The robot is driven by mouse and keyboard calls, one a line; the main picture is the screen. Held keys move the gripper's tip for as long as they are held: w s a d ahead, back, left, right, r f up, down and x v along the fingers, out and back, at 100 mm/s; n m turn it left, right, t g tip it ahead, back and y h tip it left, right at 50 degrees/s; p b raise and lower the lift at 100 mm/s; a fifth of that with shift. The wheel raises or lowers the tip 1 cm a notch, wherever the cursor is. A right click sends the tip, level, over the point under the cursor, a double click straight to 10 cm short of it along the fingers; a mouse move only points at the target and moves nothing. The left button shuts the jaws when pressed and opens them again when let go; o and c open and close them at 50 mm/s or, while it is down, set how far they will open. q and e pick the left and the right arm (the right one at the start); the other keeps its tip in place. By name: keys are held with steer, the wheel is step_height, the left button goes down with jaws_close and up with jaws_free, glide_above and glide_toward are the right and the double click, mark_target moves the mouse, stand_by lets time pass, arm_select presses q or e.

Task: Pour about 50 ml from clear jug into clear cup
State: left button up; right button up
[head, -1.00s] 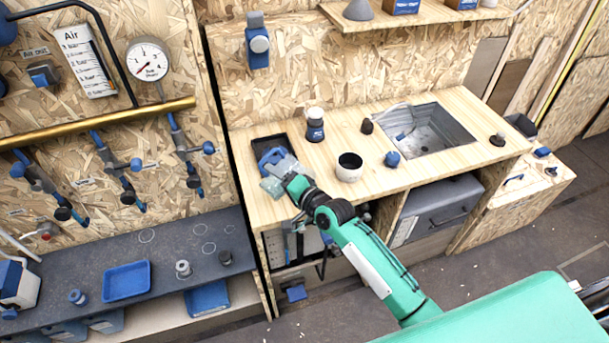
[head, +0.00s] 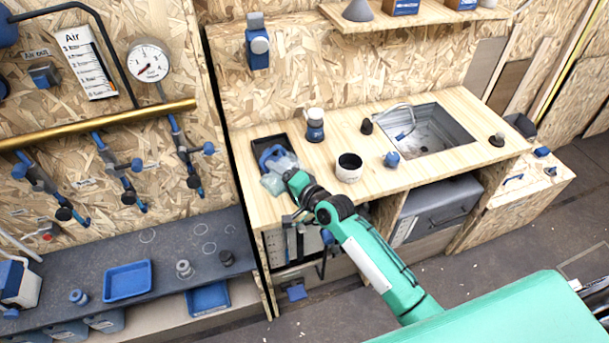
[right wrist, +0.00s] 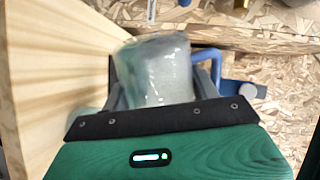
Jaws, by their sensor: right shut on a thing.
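My right gripper (head: 291,182) is shut on the clear jug (head: 284,161), above the left end of the wooden bench. A blue curved handle shows at the jug's far side. In the right wrist view the jug (right wrist: 160,72) is a frosted, greenish see-through body between the fingers, and looks tilted. A second see-through patch (head: 272,184) shows just below the jug in the head view. It may be the clear cup, but I cannot tell it apart surely from the jug. Whether liquid is flowing is too small to see. My left gripper is out of view.
A black tray (head: 288,142) lies behind the jug. A sink (head: 436,137) is set into the bench further right.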

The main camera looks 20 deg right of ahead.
steer(key=shift+d+r+m, duration=0.1)
steer(key=shift+r+m, duration=0.1)
steer(key=shift+m, duration=0.1)
stand_by(0.5)
